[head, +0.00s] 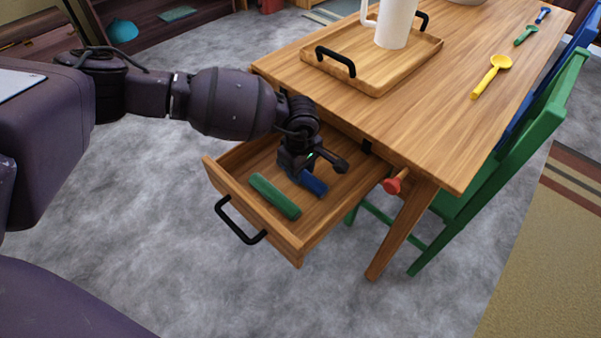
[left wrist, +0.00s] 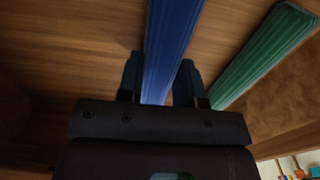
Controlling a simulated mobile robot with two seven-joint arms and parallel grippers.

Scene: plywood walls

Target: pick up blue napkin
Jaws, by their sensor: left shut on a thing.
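The blue napkin (head: 313,185) is a rolled blue cloth in the open wooden drawer (head: 240,192) of the table. It also shows in the left wrist view (left wrist: 172,40), running between the two fingers. My left gripper (head: 304,172) reaches down into the drawer and is shut on the blue napkin; in the left wrist view the fingers (left wrist: 158,85) flank it. In the head view the gripper hides part of the napkin. A rolled green napkin (head: 275,196) lies beside it in the drawer, nearer the drawer front. My right gripper is not in view.
The wooden table (head: 420,130) stands above the drawer. On it are a tray (head: 372,75) with black handles and a white pitcher (head: 396,22), and several spoons, one yellow (head: 491,76). A red knob-like thing (head: 397,181) juts out right of the drawer. A green chair (head: 500,160) stands at right.

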